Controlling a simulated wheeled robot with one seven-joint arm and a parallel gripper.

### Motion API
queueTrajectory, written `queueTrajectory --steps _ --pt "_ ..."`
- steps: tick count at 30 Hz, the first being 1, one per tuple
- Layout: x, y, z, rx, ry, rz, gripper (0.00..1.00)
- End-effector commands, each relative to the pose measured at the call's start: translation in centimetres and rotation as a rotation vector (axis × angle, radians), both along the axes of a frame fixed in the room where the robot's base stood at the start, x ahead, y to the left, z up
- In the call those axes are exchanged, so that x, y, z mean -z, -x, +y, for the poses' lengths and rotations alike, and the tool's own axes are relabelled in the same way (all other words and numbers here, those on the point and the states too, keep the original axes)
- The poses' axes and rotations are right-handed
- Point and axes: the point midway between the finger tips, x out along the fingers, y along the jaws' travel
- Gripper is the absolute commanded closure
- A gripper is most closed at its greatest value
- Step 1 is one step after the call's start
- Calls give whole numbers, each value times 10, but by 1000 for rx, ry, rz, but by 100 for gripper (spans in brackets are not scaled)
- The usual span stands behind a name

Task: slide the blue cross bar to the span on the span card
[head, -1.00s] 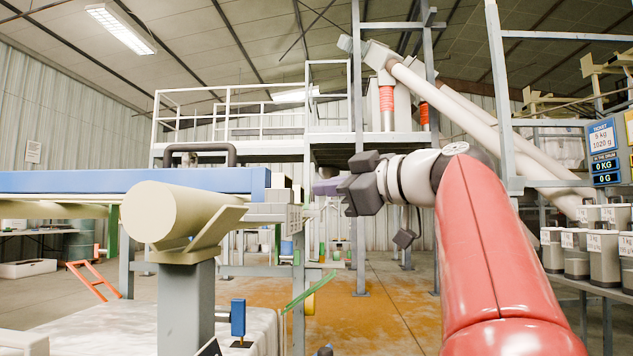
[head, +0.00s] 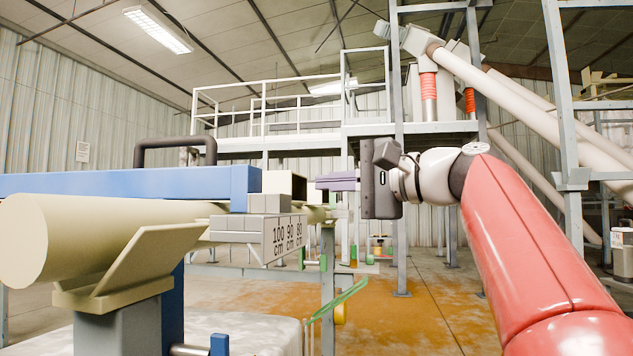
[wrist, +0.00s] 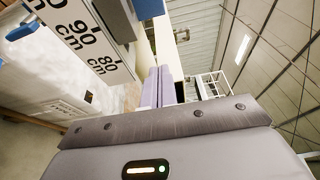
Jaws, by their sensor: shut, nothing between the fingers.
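The blue cross bar (head: 120,183) is the long blue beam running in from the left edge in the head view. Its right end is above grey blocks and a white scale (head: 284,239) marked 100, 90 and 80 cm. The scale also shows in the wrist view (wrist: 82,42). My gripper (head: 320,184) is to the right of the bar's end, apart from it, at about the bar's height in the picture. Its purple fingers point left and are shut and empty; they also show in the wrist view (wrist: 158,85). I cannot pick out the span card in either view.
A cream roller (head: 110,235) lies in a cradle on a grey post in front of the bar. A dark bent handle (head: 176,140) rises behind the bar. A white bulky bag (head: 240,330) is below. Open floor (head: 430,300) lies under my arm.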

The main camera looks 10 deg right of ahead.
Motion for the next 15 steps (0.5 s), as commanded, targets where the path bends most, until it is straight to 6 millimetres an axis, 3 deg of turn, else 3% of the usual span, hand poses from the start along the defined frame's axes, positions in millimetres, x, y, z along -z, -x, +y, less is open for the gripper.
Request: queueTrajectory --steps 13,14,15 --pt "-1 -59 67 -4 2 -1 100" --pt "-2 -63 71 -4 1 -2 100" --pt "0 -54 73 0 3 -7 100"
